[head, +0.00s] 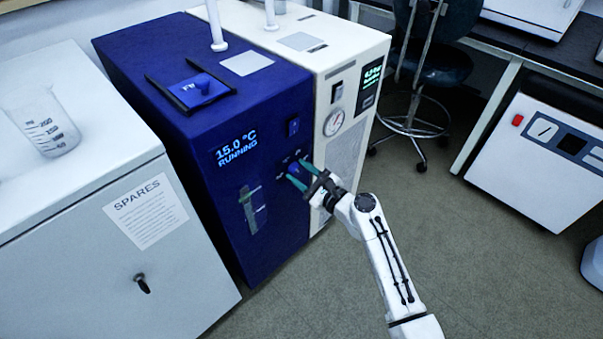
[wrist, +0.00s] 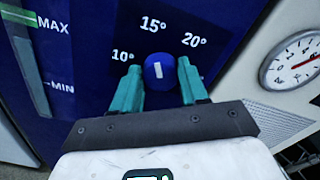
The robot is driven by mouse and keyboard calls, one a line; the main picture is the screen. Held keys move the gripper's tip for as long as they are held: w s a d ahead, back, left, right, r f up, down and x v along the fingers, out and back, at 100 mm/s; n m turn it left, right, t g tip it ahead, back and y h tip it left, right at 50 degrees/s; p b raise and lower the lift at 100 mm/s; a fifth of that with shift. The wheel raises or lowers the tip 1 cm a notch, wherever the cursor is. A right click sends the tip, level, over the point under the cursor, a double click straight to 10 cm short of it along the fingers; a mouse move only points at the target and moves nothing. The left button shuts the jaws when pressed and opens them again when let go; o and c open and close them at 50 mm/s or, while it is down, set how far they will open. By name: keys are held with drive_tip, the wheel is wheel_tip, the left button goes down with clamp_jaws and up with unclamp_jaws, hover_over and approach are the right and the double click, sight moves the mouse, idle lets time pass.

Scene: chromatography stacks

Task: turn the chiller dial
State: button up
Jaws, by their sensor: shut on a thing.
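The chiller (head: 150,80) is the dark blue cabinet in the head view, and its lit display (head: 234,149) reads "15.0 °C RUNNING". The round blue dial (wrist: 159,72) is on its front panel, marked 10°, 15° and 20°. The dial's white line stands near upright, towards the 15° mark. My gripper (wrist: 159,67) has its green fingers on both sides of the dial and is shut on it. In the head view my gripper (head: 298,172) reaches the panel from the right, and the fingers partly hide the dial.
A level window (wrist: 30,60) with MAX and MIN marks is left of the dial. A cream cabinet with a pressure gauge (head: 333,123) adjoins on the right. A grey SPARES cabinet (head: 100,210) with a beaker (head: 42,120) stands at left.

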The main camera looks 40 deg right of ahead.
drive_tip(key=shift+c, duration=1.4)
drive_tip(key=shift+n, duration=0.3)
drive_tip(key=n+b, duration=0.2)
drive_tip(key=n, duration=0.1)
drive_tip(key=shift+a+f+n+b, duration=0.1)
drive_tip(key=shift+f+n+b, duration=0.1)
drive_tip(key=shift+n+b, duration=0.1)
drive_tip(key=n+b, duration=0.3)
drive_tip(key=n, duration=0.2)
drive_tip(key=shift+f, duration=0.1)
drive_tip(key=shift+n+b, duration=0.85)
drive_tip(key=shift+n, duration=0.55)
drive_tip(key=o, duration=1)
